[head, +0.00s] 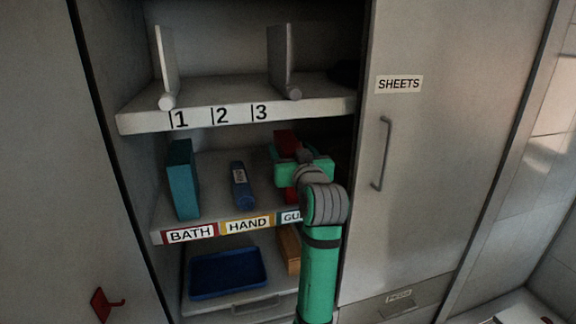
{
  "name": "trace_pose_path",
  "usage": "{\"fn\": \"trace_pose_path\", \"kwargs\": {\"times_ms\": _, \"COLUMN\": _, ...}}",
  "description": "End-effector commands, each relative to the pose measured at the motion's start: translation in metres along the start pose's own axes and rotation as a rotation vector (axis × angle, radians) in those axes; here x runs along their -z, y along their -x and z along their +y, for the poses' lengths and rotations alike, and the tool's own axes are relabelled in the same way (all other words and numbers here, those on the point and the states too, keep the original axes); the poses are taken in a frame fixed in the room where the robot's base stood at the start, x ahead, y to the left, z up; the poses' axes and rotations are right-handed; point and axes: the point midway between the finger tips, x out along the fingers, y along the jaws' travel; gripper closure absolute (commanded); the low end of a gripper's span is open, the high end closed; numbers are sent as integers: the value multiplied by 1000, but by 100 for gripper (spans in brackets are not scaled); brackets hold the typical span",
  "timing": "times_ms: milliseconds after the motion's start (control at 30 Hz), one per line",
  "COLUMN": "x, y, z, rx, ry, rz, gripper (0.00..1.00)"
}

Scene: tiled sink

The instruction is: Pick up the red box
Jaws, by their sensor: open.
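The red box (286,143) stands on the middle shelf of the open cabinet, at the right, above the partly covered third label. My green and grey arm covers most of it; only its top and a strip lower down show. My gripper (300,164) is in front of the red box in the head view. Its jaws are open, but the fingertips are hard to make out. I cannot tell whether they are touching the box or around it.
A teal box (183,180) and a blue item (242,187) stand left on the same shelf (213,206). The upper shelf (225,92) has two upright dividers. Below are a blue tray (228,273) and an orange-brown box (289,247). A closed SHEETS door (430,170) is at right.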

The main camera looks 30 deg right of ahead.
Motion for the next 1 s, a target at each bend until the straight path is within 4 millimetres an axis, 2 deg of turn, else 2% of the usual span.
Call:
{"fn": "trace_pose_path", "kwargs": {"times_ms": 100, "x": 0, "y": -17, "z": 0, "rx": 1, "ry": 1, "rz": -1, "gripper": 38}}
{"fn": "trace_pose_path", "kwargs": {"times_ms": 200, "x": 0, "y": -26, "z": 0, "rx": 0, "ry": 1, "rz": 0, "gripper": 38}}
{"fn": "trace_pose_path", "kwargs": {"times_ms": 467, "x": 0, "y": -29, "z": 0, "rx": 0, "ry": 1, "rz": 1, "gripper": 38}}
{"fn": "trace_pose_path", "kwargs": {"times_ms": 500, "x": 0, "y": -29, "z": 0, "rx": 0, "ry": 1, "rz": 1, "gripper": 40}}
{"fn": "trace_pose_path", "kwargs": {"times_ms": 700, "x": 0, "y": -28, "z": 0, "rx": 0, "ry": 1, "rz": 1, "gripper": 88}}
{"fn": "trace_pose_path", "kwargs": {"times_ms": 767, "x": 0, "y": -28, "z": 0, "rx": 0, "ry": 1, "rz": 1, "gripper": 100}}
{"fn": "trace_pose_path", "kwargs": {"times_ms": 1000, "x": 1, "y": -28, "z": 0, "rx": 0, "ry": 1, "rz": 3, "gripper": 100}}
